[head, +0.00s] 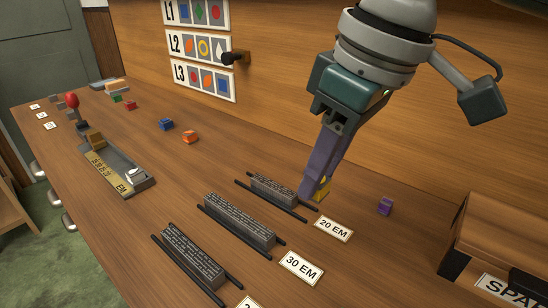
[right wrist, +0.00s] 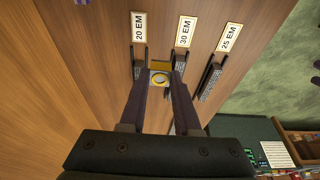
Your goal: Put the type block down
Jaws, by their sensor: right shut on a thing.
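A yellow type block (head: 322,188) is held between the fingers of my right gripper (head: 315,190). In the right wrist view the yellow block (right wrist: 160,77) shows a pale ring on its face. In the head view it is at the right end of the 20 EM rack (head: 273,190), behind the 20 EM label (head: 333,230); the fingers partly hide it. I cannot tell whether it touches the rails or table. The rack holds a grey line of type between dark rails. My left gripper is not in view.
The 30 EM rack (head: 240,222) and another rack (head: 190,257) stand nearer, each with grey type. A purple block (head: 385,206) lies to the right, before a wooden box (head: 500,235). Blue (head: 166,124) and orange (head: 190,136) blocks and a composing stick (head: 120,175) lie left.

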